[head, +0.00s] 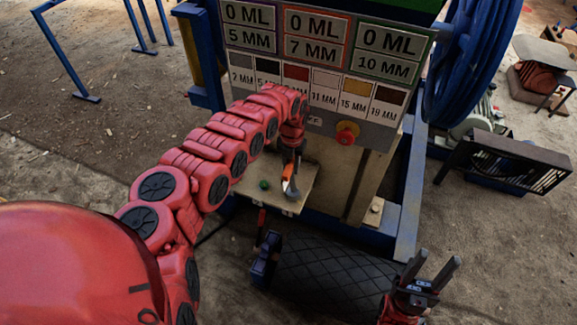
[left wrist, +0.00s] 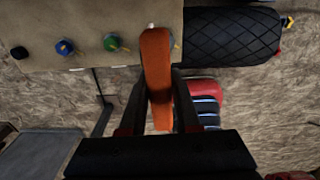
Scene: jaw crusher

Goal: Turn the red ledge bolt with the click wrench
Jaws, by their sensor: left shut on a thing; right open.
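My left gripper (head: 291,156) is shut on the orange handle of the click wrench (head: 290,183), over the pale ledge (head: 308,172) below the panel. The wrench's grey head points down near the ledge's front edge. In the left wrist view the orange wrench (left wrist: 157,62) stands between the fingers, its far end over the ledge (left wrist: 88,18). A green bolt (head: 264,184) shows left of the wrench; a blue bolt (left wrist: 65,47) shows in the left wrist view. I cannot make out the red ledge bolt; the wrench may hide it. My right gripper (head: 432,270) is open and empty.
The labelled panel (head: 312,60) with a red knob (head: 346,133) rises behind the ledge. A black tyre-like roll (head: 330,275) lies below, in front of the blue frame (head: 410,190).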

